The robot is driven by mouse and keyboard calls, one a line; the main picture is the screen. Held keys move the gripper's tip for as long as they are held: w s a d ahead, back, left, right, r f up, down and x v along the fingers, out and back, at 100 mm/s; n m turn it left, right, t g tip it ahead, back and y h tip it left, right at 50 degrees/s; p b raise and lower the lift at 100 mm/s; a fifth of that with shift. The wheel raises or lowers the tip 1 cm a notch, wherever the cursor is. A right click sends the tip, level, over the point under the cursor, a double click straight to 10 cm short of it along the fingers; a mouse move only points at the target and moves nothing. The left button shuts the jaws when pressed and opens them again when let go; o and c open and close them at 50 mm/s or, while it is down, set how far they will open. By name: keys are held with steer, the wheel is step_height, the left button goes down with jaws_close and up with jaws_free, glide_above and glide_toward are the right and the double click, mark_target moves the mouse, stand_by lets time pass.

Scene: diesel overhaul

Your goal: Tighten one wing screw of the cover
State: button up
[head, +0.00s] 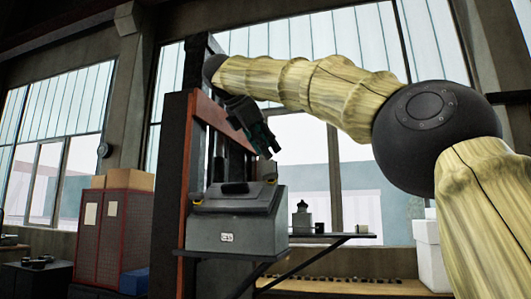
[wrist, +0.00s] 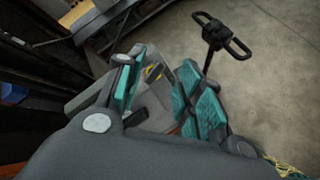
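The grey box-shaped housing (head: 235,235) with a sloped cover (head: 235,200) sits on a dark bracket in the head view. Small yellow pieces, seemingly wing screws, show at its left (head: 196,198) and right (head: 270,178) top corners. My gripper (head: 268,150), dark with teal fingers, hangs above the right end of the housing, tilted down, apart from it. In the wrist view my gripper (wrist: 160,68) is open, its fingers apart. A grey surface, apparently the housing (wrist: 152,105), shows between them with a small yellow part (wrist: 155,73). Nothing is visibly held.
A black-and-red upright frame (head: 172,170) stands behind the housing. A red cabinet (head: 105,230) with cardboard boxes stands left. The wrist view shows a dark looped handle (wrist: 222,38) over open floor.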

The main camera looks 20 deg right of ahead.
steer(key=shift+w+d+f+n+t+y+p, duration=0.25)
steer(key=shift+f+n+y+p, duration=0.75)
steer(key=shift+n+p, duration=3.25)
steer(key=shift+w+d+f+n+t+y+p, duration=0.35)
steer(key=shift+n+y+p, duration=1.35)
steer(key=shift+n, duration=5.25)
steer(key=shift+w+d+f+n+g+y+p, duration=0.1)
steer(key=shift+w+f+n+y+p, duration=0.35)
steer(key=shift+n+y+p, duration=3.45)
steer(key=n+h+b, duration=0.2)
steer(key=n+h, duration=0.1)
steer(key=h, duration=0.1)
steer(key=shift+h, duration=0.4)
